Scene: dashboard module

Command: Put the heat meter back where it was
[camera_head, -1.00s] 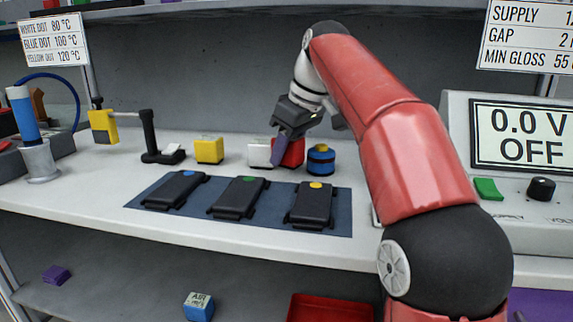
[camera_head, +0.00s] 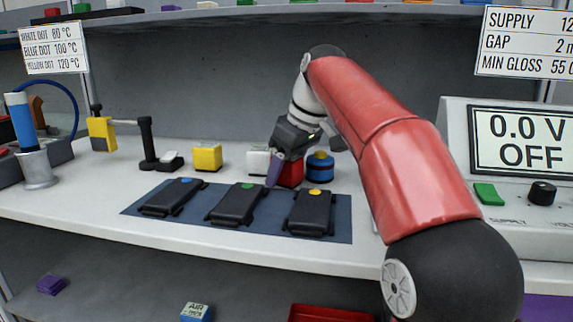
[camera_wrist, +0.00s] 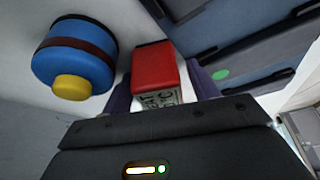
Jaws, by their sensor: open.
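The heat meter appears to be the red block (camera_head: 291,174) on the counter behind the dark mat, with a partly readable label on one face. In the wrist view the red block (camera_wrist: 153,68) stands between the purple fingers of my gripper (camera_wrist: 163,88). In the head view my gripper (camera_head: 287,168) reaches down at the block, with one purple finger along its left side; the other finger is hidden. The jaws are open, one finger on each side of the block. Contact cannot be told.
A blue cylinder with a yellow top (camera_head: 320,167) stands close right of the red block. A white block (camera_head: 257,161) and a yellow block (camera_head: 207,157) stand to the left. The dark blue mat (camera_head: 343,215) in front bears three black modules (camera_head: 236,204). A voltage supply (camera_head: 455,150) is at right.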

